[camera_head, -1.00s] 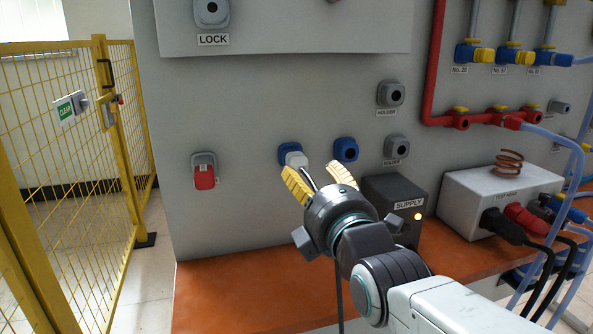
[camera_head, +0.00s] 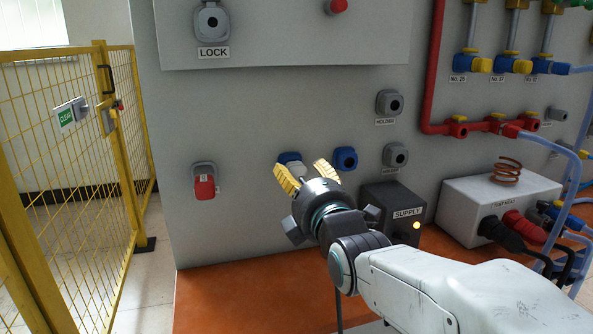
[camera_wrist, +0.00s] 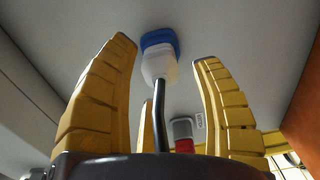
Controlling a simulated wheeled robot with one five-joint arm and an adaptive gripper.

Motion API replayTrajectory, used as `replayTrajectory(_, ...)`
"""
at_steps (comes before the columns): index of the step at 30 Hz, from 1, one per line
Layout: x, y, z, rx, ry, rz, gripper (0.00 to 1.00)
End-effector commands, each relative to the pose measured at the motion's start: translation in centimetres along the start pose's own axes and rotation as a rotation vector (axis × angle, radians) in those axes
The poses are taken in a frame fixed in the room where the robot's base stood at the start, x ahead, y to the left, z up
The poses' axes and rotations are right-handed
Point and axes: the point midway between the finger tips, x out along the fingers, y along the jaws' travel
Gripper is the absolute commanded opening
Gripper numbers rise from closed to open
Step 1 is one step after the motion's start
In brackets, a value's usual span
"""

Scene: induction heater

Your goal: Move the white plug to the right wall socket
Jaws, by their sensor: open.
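The white plug (camera_wrist: 158,66) sits in the left blue wall socket (camera_head: 288,157), and its dark cable (camera_wrist: 160,118) hangs from it. In the head view the plug (camera_head: 296,168) is mostly hidden behind my gripper. My gripper (camera_head: 300,172) has yellow fingers spread open in front of the plug. In the wrist view the fingers (camera_wrist: 162,62) stand on either side of the plug and cable, with gaps between. The right blue wall socket (camera_head: 345,158) is empty, just right of my gripper.
A red plug (camera_head: 204,187) sits in a grey socket at left. Grey holders (camera_head: 389,102) are at right. The dark supply box (camera_head: 395,208) stands on the orange bench (camera_head: 240,295) close to my arm. A yellow fence (camera_head: 75,150) is at far left.

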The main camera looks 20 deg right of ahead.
Motion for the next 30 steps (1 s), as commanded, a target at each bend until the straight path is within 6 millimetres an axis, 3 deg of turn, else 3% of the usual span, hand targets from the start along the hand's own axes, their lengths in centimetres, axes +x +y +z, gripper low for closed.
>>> replayTrajectory(12, 2.9, -0.1, 0.0, 0.0, 0.0, 0.0, 0.59)
replayTrajectory(30, 3.2, -0.1, 0.0, 0.0, 0.0, 0.0, 0.59)
